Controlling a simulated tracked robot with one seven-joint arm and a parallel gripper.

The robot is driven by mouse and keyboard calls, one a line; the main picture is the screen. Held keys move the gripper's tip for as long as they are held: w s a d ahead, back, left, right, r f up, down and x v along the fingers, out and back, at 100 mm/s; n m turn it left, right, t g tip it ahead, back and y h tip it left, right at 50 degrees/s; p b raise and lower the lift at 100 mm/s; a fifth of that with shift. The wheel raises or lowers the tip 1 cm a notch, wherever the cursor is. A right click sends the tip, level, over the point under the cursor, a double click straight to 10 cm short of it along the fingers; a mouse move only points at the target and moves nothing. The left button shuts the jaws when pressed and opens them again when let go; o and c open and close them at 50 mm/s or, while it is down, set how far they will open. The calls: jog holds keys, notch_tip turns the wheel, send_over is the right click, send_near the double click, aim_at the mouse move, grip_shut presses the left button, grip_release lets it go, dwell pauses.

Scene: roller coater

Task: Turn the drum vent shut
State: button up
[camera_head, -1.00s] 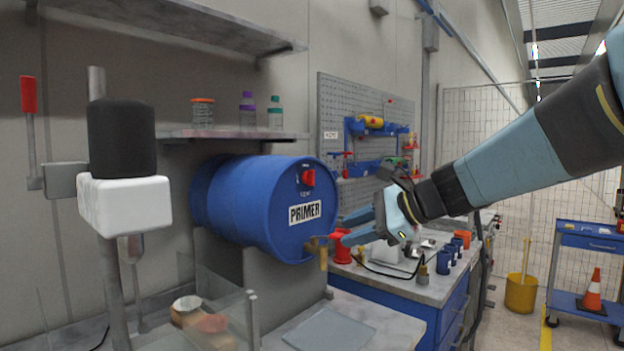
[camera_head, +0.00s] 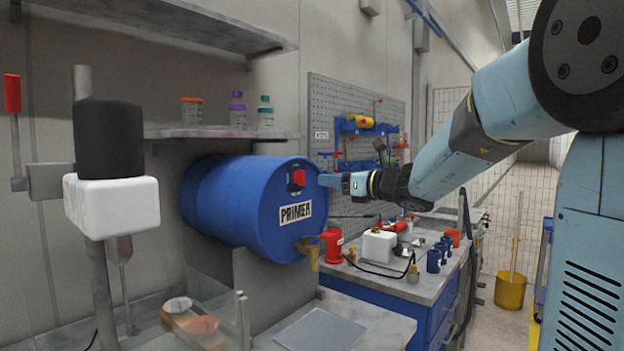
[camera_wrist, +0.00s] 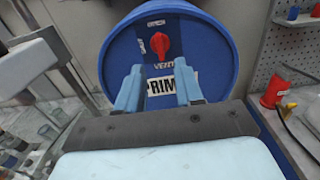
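A blue drum (camera_head: 232,205) labelled PRIMER lies on its side on a grey stand. Its red vent knob (camera_head: 297,178) sits near the top of the drum's round end; in the wrist view the red vent knob (camera_wrist: 160,45) stands above the word VENT, its handle roughly upright. My gripper (camera_head: 325,181) is in front of the drum end, to the right of the vent. In the wrist view my gripper (camera_wrist: 157,85) is open, its two blue fingers apart and empty, with the vent beyond and between them. A brass tap (camera_head: 309,250) is low on the drum end.
A red can (camera_head: 332,246) and a white container (camera_head: 379,246) stand on the bench to the right. A shelf (camera_head: 225,133) with several jars is above the drum. A white and black machine head (camera_head: 110,200) stands at left. A pegboard (camera_head: 322,120) is behind.

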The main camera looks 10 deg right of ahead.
aim_at(304, 177)
jog(key=x, duration=0.7)
jog(key=shift+w+a, duration=0.3)
jog(key=shift+a, duration=0.05)
jog(key=shift+c, duration=0.2)
